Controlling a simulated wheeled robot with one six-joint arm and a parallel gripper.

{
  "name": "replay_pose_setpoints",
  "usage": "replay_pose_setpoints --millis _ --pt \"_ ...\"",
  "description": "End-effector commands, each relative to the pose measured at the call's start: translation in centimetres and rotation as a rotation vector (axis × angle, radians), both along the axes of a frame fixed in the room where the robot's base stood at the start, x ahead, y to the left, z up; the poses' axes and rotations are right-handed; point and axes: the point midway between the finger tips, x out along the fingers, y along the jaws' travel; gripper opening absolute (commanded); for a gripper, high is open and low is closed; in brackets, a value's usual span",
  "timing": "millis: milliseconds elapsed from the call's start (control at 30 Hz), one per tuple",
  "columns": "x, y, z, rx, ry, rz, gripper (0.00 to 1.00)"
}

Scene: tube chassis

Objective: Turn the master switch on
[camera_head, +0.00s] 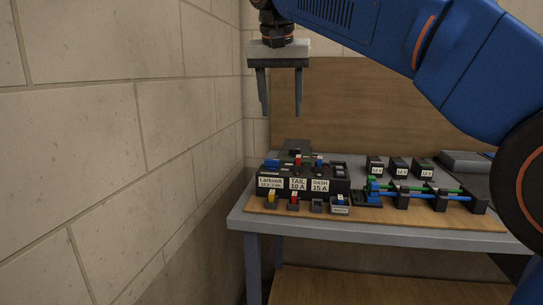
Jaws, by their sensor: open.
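My gripper (281,105) hangs fingers-down above the left back part of the bench, apart from everything on it. Its two dark fingers are spread and empty. Below it on the bench is a dark fuse panel (335,181) with white labels reading TAIL 10 A (298,184) and DASH 15 A (320,185), and a third label at the left. Small blue, red and yellow parts sit on and before the panel. I cannot tell which part is the master switch, and its position is too small to read.
The grey bench (360,234) carries a wooden board (440,218). At the right are dark blocks with green and blue tubes (424,197), several labelled blocks behind, and a grey box (465,161). A block wall (120,110) stands close on the left. A wooden panel (340,110) rises behind.

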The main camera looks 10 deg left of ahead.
Motion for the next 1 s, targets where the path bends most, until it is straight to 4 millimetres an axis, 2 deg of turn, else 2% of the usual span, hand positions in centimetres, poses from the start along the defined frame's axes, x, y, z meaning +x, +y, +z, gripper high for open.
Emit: replay_pose_setpoints --millis 33,133,367,567,1000 --pt "0.0 1.4 0.3 0.002 -0.003 0.001 0.53" --pt "-0.1 2.9 0.8 0.004 -0.004 -0.008 0.53" --pt "0.1 3.6 0.2 0.004 -0.003 -0.013 0.53" --pt "1.2 3.5 -2.4 0.004 -0.003 -0.015 0.53" --pt "4.2 3.4 -9.6 0.003 -0.002 -0.014 0.53"
